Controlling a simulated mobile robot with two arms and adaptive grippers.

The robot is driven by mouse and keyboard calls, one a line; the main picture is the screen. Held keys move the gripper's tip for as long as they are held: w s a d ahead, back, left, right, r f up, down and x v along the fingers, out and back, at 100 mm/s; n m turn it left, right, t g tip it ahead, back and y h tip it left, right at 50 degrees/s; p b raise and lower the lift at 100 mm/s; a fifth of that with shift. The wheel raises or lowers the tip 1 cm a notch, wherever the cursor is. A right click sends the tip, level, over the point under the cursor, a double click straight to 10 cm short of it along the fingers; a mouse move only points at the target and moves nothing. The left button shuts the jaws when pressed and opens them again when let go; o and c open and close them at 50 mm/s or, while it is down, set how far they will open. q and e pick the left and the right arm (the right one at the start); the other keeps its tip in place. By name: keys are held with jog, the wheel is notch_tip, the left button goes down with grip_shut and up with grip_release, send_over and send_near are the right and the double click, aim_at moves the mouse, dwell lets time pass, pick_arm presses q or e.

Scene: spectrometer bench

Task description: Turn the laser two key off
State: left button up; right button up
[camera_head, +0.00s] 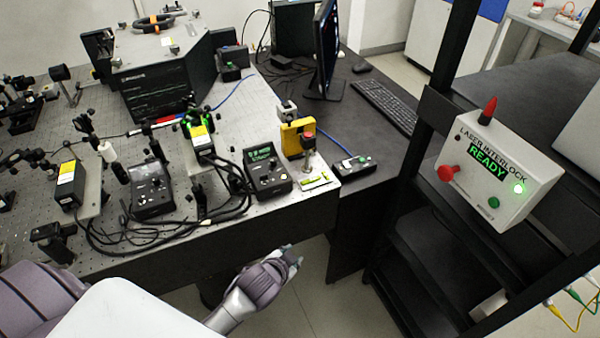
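Two black laser control boxes stand near the bench's front edge. The right one (266,170) has a lit green display and a small pale knob or key at its lower right. The left one (152,188) has a dark display. Neither box's label can be read, and the key's position is too small to tell. A laser head with green lights (199,138) sits behind them; another head (68,185) is at the left. My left gripper (292,257) is in front of the bench edge, below and apart from the right box; its finger opening is unclear. My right gripper is not in view.
Black cables (150,236) loop along the bench front. A laser interlock box (494,172) reading READY hangs on a black rack at right. A monitor (326,50) and keyboard (385,105) stand behind.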

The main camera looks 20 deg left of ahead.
pick_arm(q)
jog(key=w+d+r+m+t+h, duration=0.25)
jog(key=w+r, duration=0.25)
jog(key=r, duration=0.3)
jog(key=w+d+r+m+t+h, duration=0.2)
jog(key=w+d+r+m+t, duration=0.15)
jog(key=r, duration=0.45)
jog(key=w+d+r+m+t+h, duration=0.2)
jog(key=w+r+m+h, duration=0.15)
jog(key=w+r, duration=0.3)
jog(key=s+d+r+m+g+h, duration=0.4)
jog(key=d+r+m+g+h, duration=0.6)
jog(key=m, duration=0.9)
jog(key=m+g+y, duration=0.8)
jog(key=m+y, duration=0.2)
jog(key=y, duration=0.8)
send_near(263, 175)
notch_tip(263, 175, down, 9)
jog(key=p, duration=0.3)
jog(key=shift+a, duration=0.15)
jog(key=shift+s, duration=0.1)
